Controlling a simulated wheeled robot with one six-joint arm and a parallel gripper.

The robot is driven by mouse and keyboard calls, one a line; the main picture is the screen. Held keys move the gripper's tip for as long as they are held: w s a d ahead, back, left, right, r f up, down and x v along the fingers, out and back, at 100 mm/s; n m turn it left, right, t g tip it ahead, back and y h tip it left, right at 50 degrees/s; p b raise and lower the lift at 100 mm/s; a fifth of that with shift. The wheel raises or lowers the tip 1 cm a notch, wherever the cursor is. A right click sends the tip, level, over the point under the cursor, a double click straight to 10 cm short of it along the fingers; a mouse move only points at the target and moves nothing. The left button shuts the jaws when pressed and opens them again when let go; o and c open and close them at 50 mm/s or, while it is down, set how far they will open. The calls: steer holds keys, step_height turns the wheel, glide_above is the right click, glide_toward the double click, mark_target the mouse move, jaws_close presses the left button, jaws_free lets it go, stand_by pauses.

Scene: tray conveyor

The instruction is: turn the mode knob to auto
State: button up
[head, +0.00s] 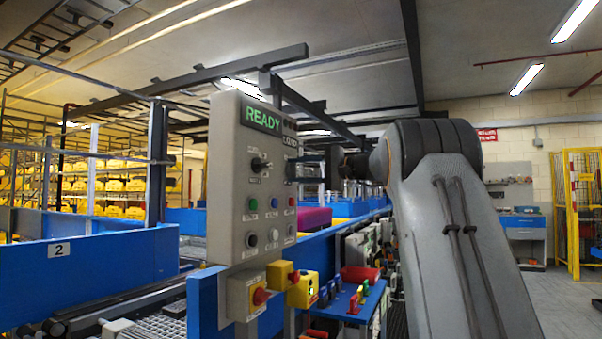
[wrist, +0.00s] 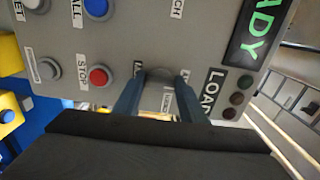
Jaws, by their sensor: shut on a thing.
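The mode knob (wrist: 160,74) is a dark grey round knob on the grey control panel (head: 228,190). It sits beside the LOADER plate in the wrist view, with small white labels around it, too blurred to read. My gripper (wrist: 160,86) has one blue-grey finger on each side of the knob and is shut on it. In the head view my gripper (head: 304,168) reaches the panel's right side from the right, and the knob is hidden there. Which label the knob points to cannot be told.
The panel also carries a green READY display (head: 262,118), another black knob (head: 259,163), a red button (head: 291,201) labelled STOP, and several other buttons. A red emergency button (head: 261,296) sits below. A blue shelf (head: 350,306) with coloured items stands at right.

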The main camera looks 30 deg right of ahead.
steer(key=shift+r, duration=0.1)
steer(key=o, duration=1.1)
steer(key=shift+a, duration=0.1)
steer(key=shift+c, duration=0.2)
steer(key=b+v, duration=0.1)
steer(key=v, duration=0.6)
steer(key=shift+s+d, duration=0.3)
